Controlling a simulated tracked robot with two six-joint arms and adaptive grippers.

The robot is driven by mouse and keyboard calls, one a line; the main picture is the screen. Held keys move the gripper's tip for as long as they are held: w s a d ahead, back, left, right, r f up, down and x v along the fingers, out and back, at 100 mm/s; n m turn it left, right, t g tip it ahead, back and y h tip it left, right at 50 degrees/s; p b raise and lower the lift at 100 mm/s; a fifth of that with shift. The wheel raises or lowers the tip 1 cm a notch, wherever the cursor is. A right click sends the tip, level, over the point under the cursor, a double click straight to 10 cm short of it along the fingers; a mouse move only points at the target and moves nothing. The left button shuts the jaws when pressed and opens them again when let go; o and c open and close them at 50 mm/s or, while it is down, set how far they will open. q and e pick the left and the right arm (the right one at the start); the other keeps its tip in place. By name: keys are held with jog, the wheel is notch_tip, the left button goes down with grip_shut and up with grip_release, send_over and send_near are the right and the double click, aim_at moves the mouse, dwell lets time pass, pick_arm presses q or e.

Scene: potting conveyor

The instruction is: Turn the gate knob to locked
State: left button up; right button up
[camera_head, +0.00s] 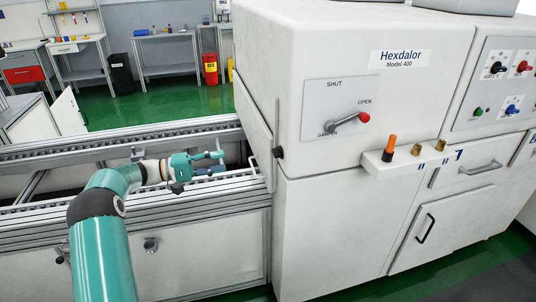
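A small black knob (278,153) sits at the lower left edge of the white machine, beside the upright grey gate panel (250,115). I cannot tell for sure that it is the gate knob, and no locked mark on it is readable. My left gripper (221,162) is over the conveyor, left of that knob and apart from it. Its two fingers look spread, with nothing seen between them. My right gripper is not in view.
The conveyor (70,150) runs in from the left to the machine (370,215). A red-tipped lever (347,122) marked shut, open and damper is on the machine front. A small shelf (420,158) juts out with an orange-handled tool (389,147). A control panel (500,85) has several coloured knobs.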

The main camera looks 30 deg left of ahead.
aim_at(277, 153)
pick_arm(q)
jog(key=p+x, duration=0.3)
jog(key=x, duration=1.2)
jog(key=shift+w+d+f+p, duration=0.1)
jog(key=shift+w+d+p, duration=0.1)
jog(key=shift+d+p, duration=0.15)
